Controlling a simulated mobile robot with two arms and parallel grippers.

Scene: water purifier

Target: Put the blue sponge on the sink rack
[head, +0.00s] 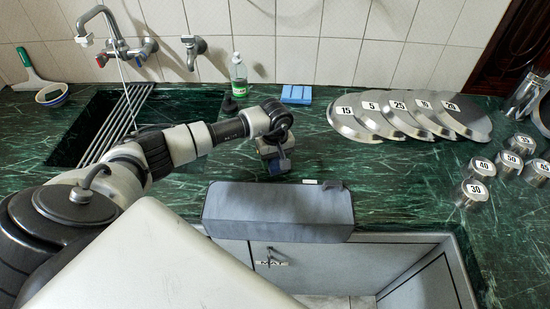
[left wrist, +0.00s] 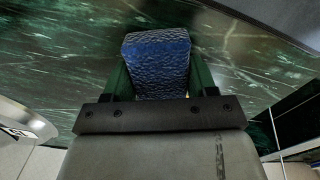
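The blue sponge (left wrist: 157,65) sits between the two fingers of my left gripper (left wrist: 159,88) in the left wrist view, and both fingers press its sides. In the head view my left gripper (head: 275,152) is over the counter right of the sink, and a dark blue end of the sponge (head: 279,166) shows below it. I cannot tell whether the sponge touches the counter. The sink rack (head: 118,123), a set of slanted metal bars, lies across the dark sink at the left, partly hidden by my left arm. My right gripper is not in view.
A light blue block (head: 297,94) and a green soap bottle (head: 239,75) stand near the wall. Numbered metal discs (head: 410,115) and small weights (head: 508,165) fill the right. A grey padded box (head: 278,211) lies at the front edge. A faucet (head: 115,45) overhangs the sink.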

